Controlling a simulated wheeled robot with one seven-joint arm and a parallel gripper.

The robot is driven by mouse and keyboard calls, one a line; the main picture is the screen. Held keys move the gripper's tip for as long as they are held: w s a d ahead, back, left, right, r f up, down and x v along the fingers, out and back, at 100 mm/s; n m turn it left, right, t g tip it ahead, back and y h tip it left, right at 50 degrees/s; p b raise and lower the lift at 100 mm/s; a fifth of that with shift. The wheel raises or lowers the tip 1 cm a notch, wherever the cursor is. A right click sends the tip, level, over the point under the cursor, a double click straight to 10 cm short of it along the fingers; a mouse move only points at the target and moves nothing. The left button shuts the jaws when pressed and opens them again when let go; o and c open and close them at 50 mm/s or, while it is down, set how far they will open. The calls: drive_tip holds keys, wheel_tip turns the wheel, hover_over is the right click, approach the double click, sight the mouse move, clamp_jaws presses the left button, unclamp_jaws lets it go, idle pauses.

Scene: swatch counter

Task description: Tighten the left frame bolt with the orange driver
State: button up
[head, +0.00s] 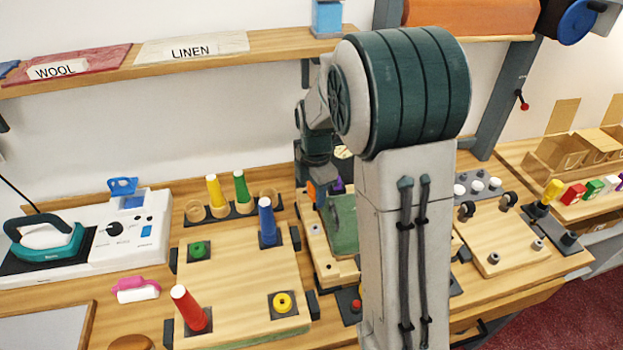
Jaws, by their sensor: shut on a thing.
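My gripper (320,187) is at the middle of the counter, partly hidden behind my own arm. It is low over a wooden fixture (317,243) with a green part (343,222). An orange piece (311,191) shows at its jaws and looks like the orange driver; its tip is hidden. A small purple piece (338,184) shows just right of it. I cannot make out the left frame bolt, or whether the driver touches it.
A wooden board (235,265) with coloured pegs stands left of the fixture. An iron (45,243) and white unit are farther left. Right of my arm is another board (500,225) with small fittings. A shelf (270,45) runs along the wall above.

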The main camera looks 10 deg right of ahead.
sight(316, 209)
drive_tip(key=shift+s+f+b, duration=0.2)
drive_tip(key=shift+f+b, duration=0.3)
drive_tip(key=shift+f, duration=0.25)
drive_tip(key=shift+f+b, duration=1.6)
drive_tip(key=shift+f, duration=0.7)
drive_tip(key=shift+f+b, duration=0.9)
drive_tip(key=shift+b, duration=0.3)
